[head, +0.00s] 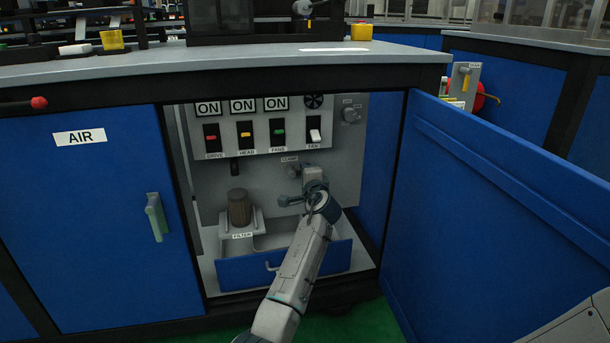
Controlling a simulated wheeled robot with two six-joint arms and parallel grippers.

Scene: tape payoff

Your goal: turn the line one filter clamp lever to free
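The filter (239,208) is a brown ribbed cylinder upright on a white base labelled FILTER, at the lower left inside the open cabinet. A small label that seems to read CLAMP (289,160) is on the grey panel above and right of it. My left gripper (290,190) is at the panel just below this label, with its arm reaching up from the bottom of the view. Small grey parts there overlap, so I cannot separate the lever from the fingers or tell its angle or any contact. My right gripper is out of view.
A row of switches (245,134) labelled DRIVE, HEAD, FANS and FAN runs above the gripper. A low blue-fronted drawer (240,272) lies below. The blue door (500,210) stands open at right. The AIR door (85,220) at left is shut.

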